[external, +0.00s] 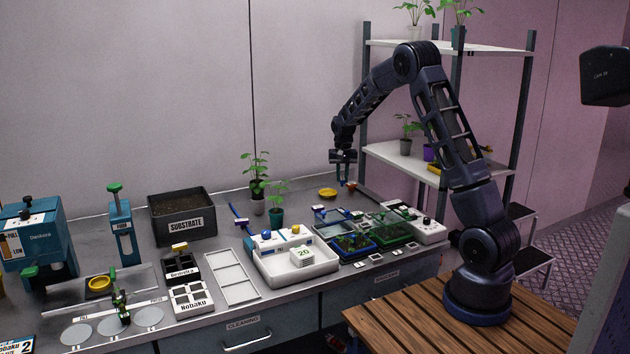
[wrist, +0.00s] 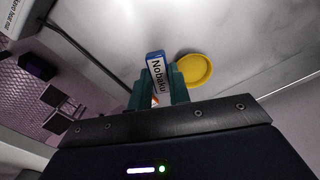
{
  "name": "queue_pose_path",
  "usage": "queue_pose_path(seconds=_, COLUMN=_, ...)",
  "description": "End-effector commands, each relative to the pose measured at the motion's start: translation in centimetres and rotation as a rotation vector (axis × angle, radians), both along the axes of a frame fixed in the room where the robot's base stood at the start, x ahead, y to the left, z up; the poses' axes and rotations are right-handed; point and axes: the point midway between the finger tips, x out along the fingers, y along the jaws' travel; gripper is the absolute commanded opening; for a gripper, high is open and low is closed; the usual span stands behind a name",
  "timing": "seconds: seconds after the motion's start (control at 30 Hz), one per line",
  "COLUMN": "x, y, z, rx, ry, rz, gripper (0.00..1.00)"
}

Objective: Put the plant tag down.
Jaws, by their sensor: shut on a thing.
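The plant tag (wrist: 158,76) is white with a blue end and reads "Nobaku" in the wrist view. My gripper (wrist: 158,88) is shut on it, with the tag between its two green fingers. In the external view my gripper (external: 343,172) points down above the back right part of the bench, and the tag there is small and hard to make out. I cannot tell whether the tag touches the bench surface.
A yellow dish (external: 327,193) lies beside the gripper; it also shows in the wrist view (wrist: 195,70). Planted trays (external: 355,243), a white tub (external: 297,278) and potted seedlings (external: 277,214) stand nearer. A shelf rack (external: 400,162) stands behind right. Bare bench lies around the dish.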

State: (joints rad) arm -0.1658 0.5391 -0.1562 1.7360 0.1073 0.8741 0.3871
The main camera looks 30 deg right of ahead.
Motion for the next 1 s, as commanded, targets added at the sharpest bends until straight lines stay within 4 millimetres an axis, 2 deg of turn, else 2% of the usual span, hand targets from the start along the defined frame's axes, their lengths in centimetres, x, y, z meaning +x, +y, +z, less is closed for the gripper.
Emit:
queue_pose_path(seconds=0.3, x=-0.7, y=-3.0, z=-1.4, rx=-0.003, ry=-0.001, rz=0.119, gripper=0.0)
queue_pose_path(seconds=0.57, x=1.5, y=-6.5, z=1.4, rx=-0.004, ry=-0.001, rz=-0.052, gripper=0.0)
queue_pose_path(seconds=0.77, x=3.3, y=-9.9, z=4.5, rx=-0.004, ry=-0.001, rz=-0.217, gripper=0.0)
queue_pose_path(seconds=0.87, x=4.5, y=-12.3, z=6.9, rx=-0.005, ry=-0.003, rz=-0.331, gripper=0.0)
queue_pose_path(seconds=1.0, x=5.9, y=-17.4, z=9.9, rx=-0.005, ry=-0.002, rz=-0.519, gripper=0.0)
